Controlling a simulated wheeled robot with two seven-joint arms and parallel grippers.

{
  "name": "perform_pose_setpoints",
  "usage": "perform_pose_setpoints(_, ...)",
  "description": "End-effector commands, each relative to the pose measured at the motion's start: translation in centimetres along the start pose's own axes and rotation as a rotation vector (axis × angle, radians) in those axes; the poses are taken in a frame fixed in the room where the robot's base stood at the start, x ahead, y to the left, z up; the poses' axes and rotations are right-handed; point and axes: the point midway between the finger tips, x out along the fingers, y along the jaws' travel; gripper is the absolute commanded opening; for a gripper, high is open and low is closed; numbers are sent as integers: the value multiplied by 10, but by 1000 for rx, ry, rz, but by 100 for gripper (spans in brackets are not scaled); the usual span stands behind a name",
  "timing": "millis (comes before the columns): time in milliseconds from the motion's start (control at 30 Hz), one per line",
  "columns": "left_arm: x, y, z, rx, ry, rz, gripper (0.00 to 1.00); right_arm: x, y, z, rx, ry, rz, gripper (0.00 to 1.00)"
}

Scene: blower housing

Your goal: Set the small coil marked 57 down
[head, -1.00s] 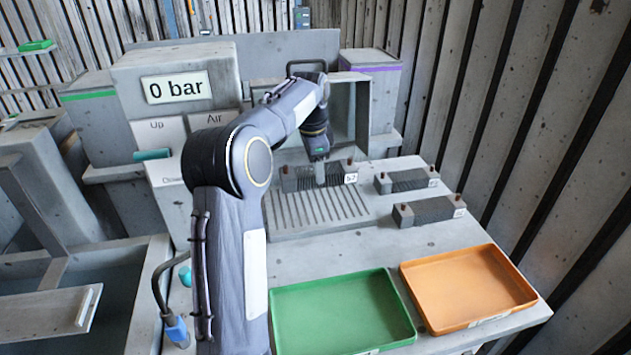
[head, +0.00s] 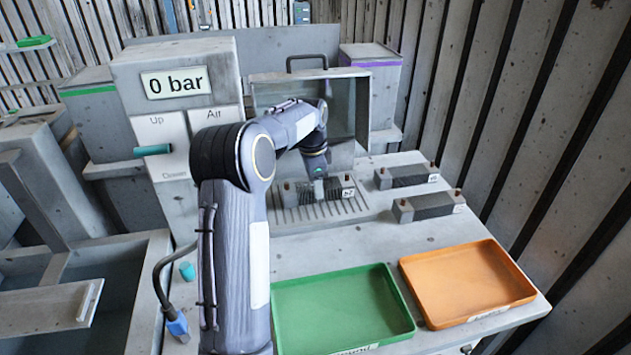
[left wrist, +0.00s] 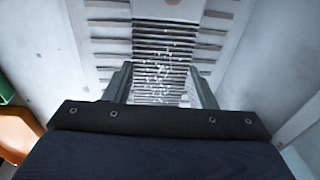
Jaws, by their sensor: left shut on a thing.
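The small coil marked 57 (head: 335,188) is a dark grey finned block with a white label at its right end. It is over the slotted grate (head: 292,221) in front of the open housing. My left gripper (head: 319,181) is shut on its middle from above. In the left wrist view the coil's fins (left wrist: 163,62) fill the gap between the two fingers (left wrist: 162,92). I cannot tell whether the coil's underside touches the grate. My right gripper is not in view.
Two similar coils lie to the right, one farther (head: 405,177) and one nearer (head: 428,207). A green tray (head: 340,310) and an orange tray (head: 468,285) are at the front. The housing (head: 345,110) stands open behind. A gauge panel reads 0 bar (head: 177,83). Bare table lies before the grate.

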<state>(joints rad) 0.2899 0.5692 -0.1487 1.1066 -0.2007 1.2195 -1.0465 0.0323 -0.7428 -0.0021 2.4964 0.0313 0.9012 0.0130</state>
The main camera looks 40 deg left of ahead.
Motion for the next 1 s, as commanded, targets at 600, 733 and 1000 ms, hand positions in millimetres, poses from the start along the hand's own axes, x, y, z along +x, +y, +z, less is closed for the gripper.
perform_pose_setpoints(600, -10, 0, 0, 0, 1, -1, 73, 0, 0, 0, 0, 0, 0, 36)
perform_pose_setpoints(733, -34, -1, -1, 1, 2, -4, 73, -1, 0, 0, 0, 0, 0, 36)
perform_pose_setpoints(1000, -91, -1, -1, 1, 1, -3, 73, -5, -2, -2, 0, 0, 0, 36)
